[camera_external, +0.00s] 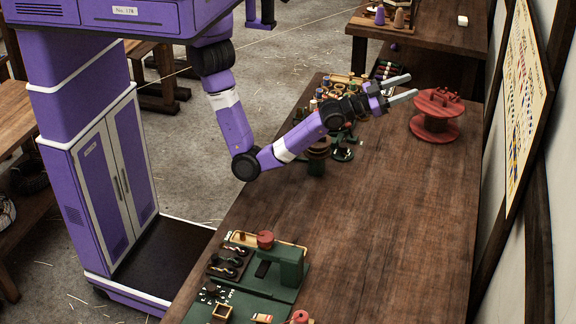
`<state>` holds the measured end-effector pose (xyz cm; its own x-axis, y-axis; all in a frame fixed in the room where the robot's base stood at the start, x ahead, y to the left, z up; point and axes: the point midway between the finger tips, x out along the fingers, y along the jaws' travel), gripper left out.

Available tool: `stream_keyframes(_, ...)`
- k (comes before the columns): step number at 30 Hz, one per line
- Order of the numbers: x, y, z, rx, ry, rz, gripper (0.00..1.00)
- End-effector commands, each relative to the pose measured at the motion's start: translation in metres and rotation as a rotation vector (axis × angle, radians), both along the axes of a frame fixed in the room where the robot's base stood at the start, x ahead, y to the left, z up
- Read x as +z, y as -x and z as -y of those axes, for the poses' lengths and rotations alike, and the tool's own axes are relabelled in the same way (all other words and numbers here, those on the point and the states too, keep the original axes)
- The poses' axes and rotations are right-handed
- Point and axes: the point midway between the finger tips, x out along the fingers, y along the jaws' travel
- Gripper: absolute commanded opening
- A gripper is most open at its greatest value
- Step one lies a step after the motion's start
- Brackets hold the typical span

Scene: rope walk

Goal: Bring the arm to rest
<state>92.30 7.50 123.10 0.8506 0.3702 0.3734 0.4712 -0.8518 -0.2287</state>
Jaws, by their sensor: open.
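My gripper (408,89) is at the end of my purple arm, above the far part of the long wooden bench (374,220). Its two grey fingers are apart and nothing shows between them. The fingers point right, toward a red spool-like stand (436,116), and appear apart from it. My arm bends down from the body to a low elbow, then reaches up and right over the bench. The forearm hides part of the green and brown items behind it.
A green fixture (285,268) with small parts stands at the bench's near left. Below my wrist are green pieces (343,153) and several small items. Another table (440,38) with cones is at the back. A chart board (524,100) hangs on the right wall. The bench's middle is clear.

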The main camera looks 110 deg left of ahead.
Motion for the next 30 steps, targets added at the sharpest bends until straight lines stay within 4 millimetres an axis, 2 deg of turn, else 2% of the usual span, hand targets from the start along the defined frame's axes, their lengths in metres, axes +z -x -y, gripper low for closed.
stream_keyframes(1,0.001,0.005,0.035,-0.069,-0.053,0.03,0.52)
stream_keyframes(4,0.004,0.023,0.102,-0.207,-0.15,0.103,0.52)
stream_keyframes(6,-0.002,0.042,0.145,-0.307,-0.209,0.15,0.52)
stream_keyframes(8,-0.014,0.064,0.175,-0.39,-0.255,0.178,0.52)
stream_keyframes(10,-0.031,0.085,0.192,-0.458,-0.284,0.186,0.52)
stream_keyframes(14,-0.074,0.115,0.186,-0.521,-0.303,0.135,0.52)
stream_keyframes(21,-0.155,0.171,0.143,-0.561,-0.265,-0.039,0.52)
stream_keyframes(26,-0.198,0.217,0.118,-0.573,-0.2,-0.158,0.52)
stream_keyframes(30,-0.229,0.263,0.1,-0.57,-0.121,-0.261,0.52)
